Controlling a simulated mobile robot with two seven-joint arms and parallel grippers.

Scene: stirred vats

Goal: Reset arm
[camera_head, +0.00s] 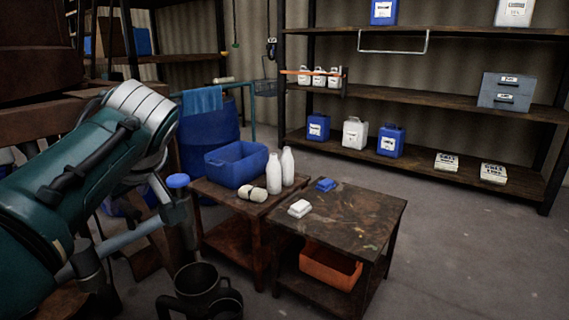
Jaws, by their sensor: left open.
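My left arm, teal with a silver joint, comes in from the left and bends down at the wrist. My left gripper (181,228) hangs below it, pointing down, open. It is small and dark here, and I see nothing held between its fingers. A round blue cap (178,181) shows right by the gripper; I cannot tell whether they touch. My right gripper is not in view.
Two low brown tables stand ahead. The left one carries a blue bin (236,163) and white bottles (273,174); the right one (350,215) has an orange bin (330,267) underneath. The floor at right is clear, before shelves.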

